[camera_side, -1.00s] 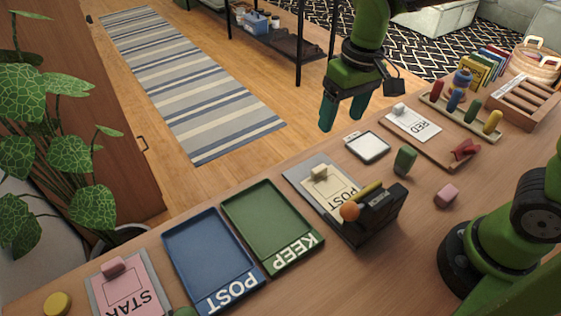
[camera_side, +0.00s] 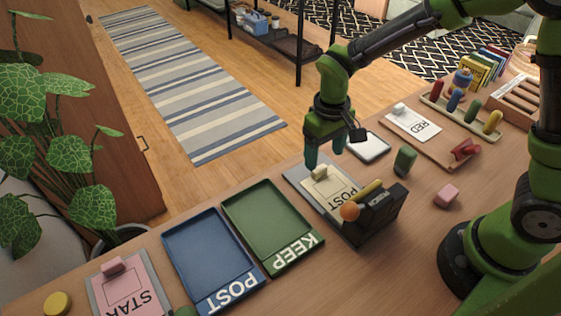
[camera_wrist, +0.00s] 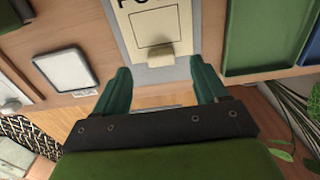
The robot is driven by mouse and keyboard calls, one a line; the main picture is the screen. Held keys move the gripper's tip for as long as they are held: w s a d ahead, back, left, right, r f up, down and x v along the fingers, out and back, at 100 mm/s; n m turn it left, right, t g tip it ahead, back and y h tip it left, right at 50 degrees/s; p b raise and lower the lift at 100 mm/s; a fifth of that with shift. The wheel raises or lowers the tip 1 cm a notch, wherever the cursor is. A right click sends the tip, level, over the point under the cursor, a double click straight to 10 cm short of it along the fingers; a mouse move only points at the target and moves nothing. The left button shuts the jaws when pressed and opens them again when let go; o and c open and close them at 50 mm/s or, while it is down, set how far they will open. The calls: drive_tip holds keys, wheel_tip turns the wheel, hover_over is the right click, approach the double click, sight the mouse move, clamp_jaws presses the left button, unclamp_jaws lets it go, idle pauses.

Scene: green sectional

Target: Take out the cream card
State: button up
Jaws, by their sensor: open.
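The cream card (camera_side: 343,193), printed POST, lies on a grey board (camera_side: 297,172). A small cream block (camera_side: 319,172) sits at its far end. In the wrist view the card (camera_wrist: 150,22) is at the top, with the block (camera_wrist: 162,52) at its lower edge. My gripper (camera_side: 325,158) is above the far end of the board. It is open and empty, and in the wrist view its fingers (camera_wrist: 159,74) stand apart on either side below the block. A dark holder (camera_side: 378,214) with an orange ball (camera_side: 349,211) hides the card's near end.
A green KEEP tray (camera_side: 262,222) and a blue POST tray (camera_side: 205,250) lie to the left. A white-faced square (camera_side: 368,147) and a dark green block (camera_side: 404,161) are close on the right. A pink block (camera_side: 446,196) lies farther right.

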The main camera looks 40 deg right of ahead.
sight(320, 168)
drive_tip(key=f, duration=0.5)
drive_tip(key=shift+w+f, duration=0.15)
drive_tip(key=shift+w, duration=0.2)
drive_tip(key=c, duration=1.2)
